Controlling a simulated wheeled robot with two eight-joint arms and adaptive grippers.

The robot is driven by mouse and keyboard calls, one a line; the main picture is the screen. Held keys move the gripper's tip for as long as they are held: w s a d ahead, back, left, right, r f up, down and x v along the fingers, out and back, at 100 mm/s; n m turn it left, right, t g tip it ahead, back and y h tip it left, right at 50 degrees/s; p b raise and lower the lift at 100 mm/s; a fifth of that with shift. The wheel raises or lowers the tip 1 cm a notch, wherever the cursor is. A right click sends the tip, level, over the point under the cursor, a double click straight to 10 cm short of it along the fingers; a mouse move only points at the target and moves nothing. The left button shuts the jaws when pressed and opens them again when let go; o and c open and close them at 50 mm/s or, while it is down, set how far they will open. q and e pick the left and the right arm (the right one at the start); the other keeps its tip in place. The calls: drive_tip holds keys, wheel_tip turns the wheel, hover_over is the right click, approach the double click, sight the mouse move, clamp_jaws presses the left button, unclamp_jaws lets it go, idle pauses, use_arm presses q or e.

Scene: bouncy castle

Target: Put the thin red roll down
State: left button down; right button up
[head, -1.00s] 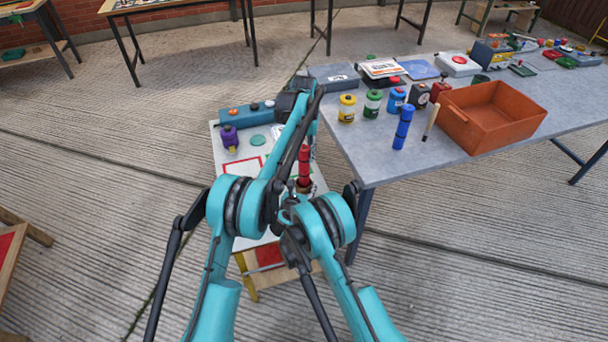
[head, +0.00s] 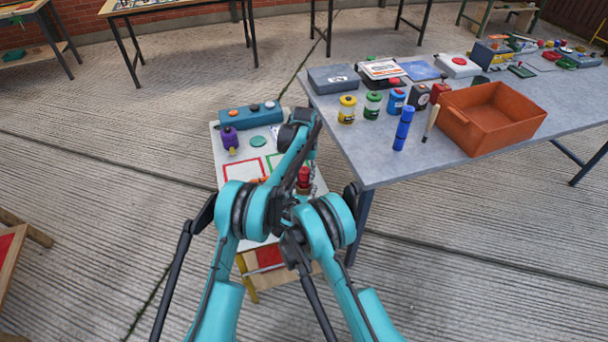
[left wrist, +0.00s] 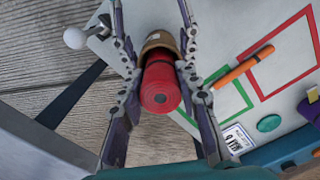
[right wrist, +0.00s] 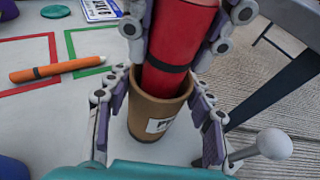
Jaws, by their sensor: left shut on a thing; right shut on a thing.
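The thin red roll (right wrist: 178,40), red with a black band, stands slightly tilted with its lower end inside a brown cup (right wrist: 155,112) with a white label. My left gripper (left wrist: 158,62) is shut on the roll, its fingers on both sides; the roll's end faces the left wrist camera. My right gripper (right wrist: 157,100) is shut around the brown cup, below the left fingers. In the head view the roll (head: 303,178) shows only partly, between my two arms. How deep it sits in the cup is hidden.
A small white table (head: 231,172) carries red and green outlined squares, an orange marker (right wrist: 62,67), a purple bottle (head: 229,138) and a blue box (head: 250,116). The grey table (head: 370,170) holds a blue roll (head: 403,128), several jars and an orange bin (head: 490,118).

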use_arm(q)
drive_tip(key=c, duration=1.1)
unclamp_jaws()
